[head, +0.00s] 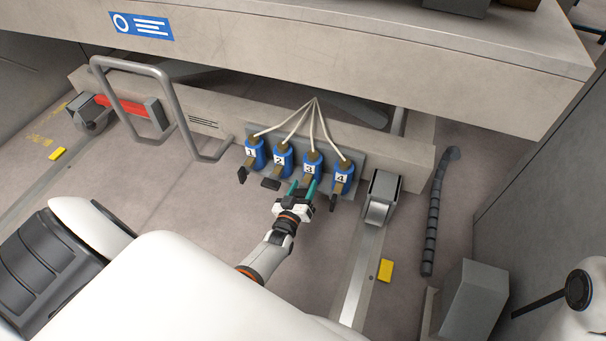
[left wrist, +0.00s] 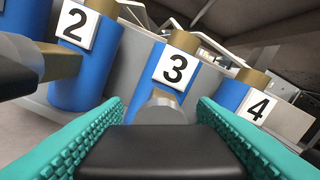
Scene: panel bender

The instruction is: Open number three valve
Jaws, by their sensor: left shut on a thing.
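The number three valve (head: 310,164) is a blue cylinder with a white "3" label, third in a row of valves on a grey plate. The fingers also show in the left wrist view (left wrist: 160,140). In the head view the handle is mostly hidden by the gripper. My right gripper is not in view.
Valve 2 (head: 280,161) and valve 4 (head: 343,178) stand close on either side; valve 1 (head: 254,155) is further left. Black handles of valve 2 (head: 270,184) and valve 4 (head: 333,203) are near the gripper. A grey tube rail (head: 178,100) stands left. The machine body (head: 350,50) overhangs behind.

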